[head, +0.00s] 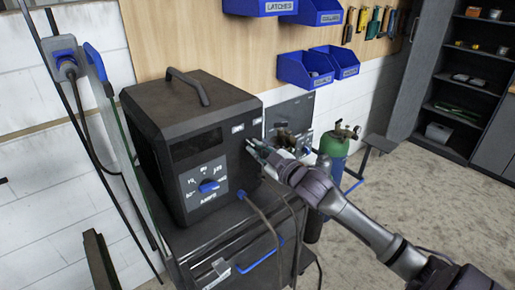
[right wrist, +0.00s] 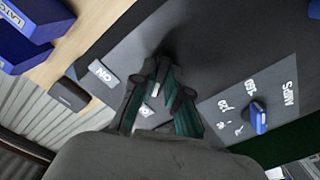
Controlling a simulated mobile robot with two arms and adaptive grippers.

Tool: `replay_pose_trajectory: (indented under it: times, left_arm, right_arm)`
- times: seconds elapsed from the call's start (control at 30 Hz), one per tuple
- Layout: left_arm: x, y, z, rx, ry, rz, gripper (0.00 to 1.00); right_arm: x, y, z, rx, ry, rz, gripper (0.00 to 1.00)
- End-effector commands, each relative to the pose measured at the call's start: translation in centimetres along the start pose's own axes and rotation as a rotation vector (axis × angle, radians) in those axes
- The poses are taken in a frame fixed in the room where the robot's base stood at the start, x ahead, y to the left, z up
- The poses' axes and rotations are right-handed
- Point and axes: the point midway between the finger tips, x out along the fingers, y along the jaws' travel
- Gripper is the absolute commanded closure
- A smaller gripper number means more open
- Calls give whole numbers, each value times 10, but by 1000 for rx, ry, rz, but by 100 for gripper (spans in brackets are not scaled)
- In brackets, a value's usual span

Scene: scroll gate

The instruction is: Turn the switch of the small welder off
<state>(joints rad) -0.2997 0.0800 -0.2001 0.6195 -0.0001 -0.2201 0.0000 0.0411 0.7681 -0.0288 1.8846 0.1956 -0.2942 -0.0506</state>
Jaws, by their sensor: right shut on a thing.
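The small welder (head: 190,150) is a black box with a top handle, standing on a dark cart. Its front has a blue dial marked AMPS (head: 209,186) and white labels at the upper right. My right gripper (head: 254,147) reaches in from the right and is at the front panel, just below these labels. In the right wrist view, the ON label (right wrist: 103,73) lies left of the fingers, and a second label shows between them. The gripper is shut on the switch (right wrist: 161,75), a small grey piece at the fingertips, mostly hidden by them. My left gripper is not in view.
The cart (head: 240,240) carries the welder, with cables hanging in front. A green gas cylinder (head: 335,146) stands to the right, behind my right arm. Blue bins (head: 305,69) hang on the wall. A blue plug (head: 66,58) is at the left. The floor at the right is clear.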

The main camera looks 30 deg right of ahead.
Motion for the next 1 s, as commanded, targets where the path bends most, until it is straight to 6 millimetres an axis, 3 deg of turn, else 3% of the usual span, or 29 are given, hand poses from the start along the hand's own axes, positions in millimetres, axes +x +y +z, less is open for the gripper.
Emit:
replay_pose_trajectory:
  times: [0.7,0.73,0.87,1.0]
  left_arm:
    - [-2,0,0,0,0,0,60]
    - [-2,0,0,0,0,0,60]
    - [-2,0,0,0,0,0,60]
    - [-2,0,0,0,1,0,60]
  right_arm:
    - [0,1,0,-84,1,1,100]
    - [0,1,0,-84,1,1,84]
    - [0,1,0,-83,1,1,63]
    - [0,1,0,-82,0,1,61]
